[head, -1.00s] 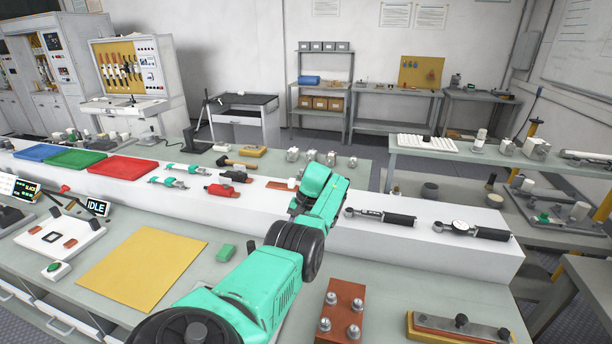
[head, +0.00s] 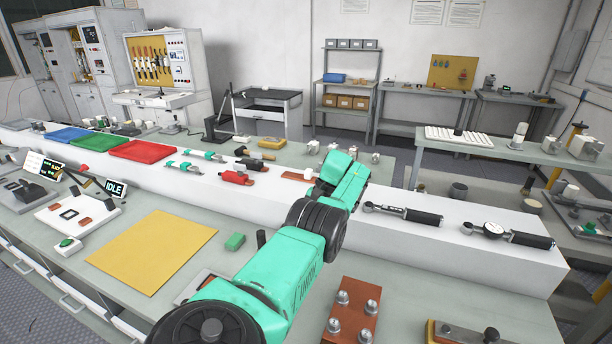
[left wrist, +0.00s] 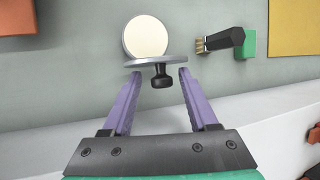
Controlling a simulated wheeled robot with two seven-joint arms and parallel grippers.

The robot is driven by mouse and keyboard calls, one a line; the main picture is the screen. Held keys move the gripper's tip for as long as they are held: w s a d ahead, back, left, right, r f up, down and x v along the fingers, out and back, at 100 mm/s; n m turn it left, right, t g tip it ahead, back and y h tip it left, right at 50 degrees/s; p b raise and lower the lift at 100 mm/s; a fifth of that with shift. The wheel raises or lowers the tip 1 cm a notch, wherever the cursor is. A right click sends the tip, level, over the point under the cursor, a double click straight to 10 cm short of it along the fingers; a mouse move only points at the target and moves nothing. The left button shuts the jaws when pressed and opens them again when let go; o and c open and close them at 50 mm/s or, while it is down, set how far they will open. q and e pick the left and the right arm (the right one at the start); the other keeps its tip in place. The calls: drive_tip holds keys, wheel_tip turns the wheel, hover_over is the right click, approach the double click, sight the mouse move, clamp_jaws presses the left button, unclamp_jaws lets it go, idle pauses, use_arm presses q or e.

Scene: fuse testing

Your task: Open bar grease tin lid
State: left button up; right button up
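The grease tin shows in the left wrist view as a round cream-coloured opening (left wrist: 145,36). Its grey lid (left wrist: 145,62) stands tilted, nearly edge-on, at the near side of the opening, with its black knob (left wrist: 162,76) facing my wrist. My left gripper (left wrist: 160,73) has its two purple fingers apart, one on each side of the knob. Gaps show between the fingers and the knob; whether the fingertips touch the lid's rim I cannot tell. In the head view my teal arm hides the tin, the lid and the left gripper. My right gripper is not in view.
A brush (left wrist: 225,40) lies beside the tin, near a green block (head: 235,241) and a yellow mat (head: 152,250). A copper-coloured block with bolts (head: 352,320) is on the other side. A white raised step (head: 470,262) carrying torque wrenches (head: 402,214) runs behind.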

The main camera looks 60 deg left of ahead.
use_arm(q)
drive_tip(key=shift+a, duration=0.1)
drive_tip(key=shift+r, duration=0.15)
drive_tip(key=shift+r, duration=0.25)
wheel_tip(320, 180, up, 19)
drive_tip(key=p, duration=1.3)
drive_tip(key=shift+r+p, duration=0.15)
drive_tip(key=shift+p, duration=0.25)
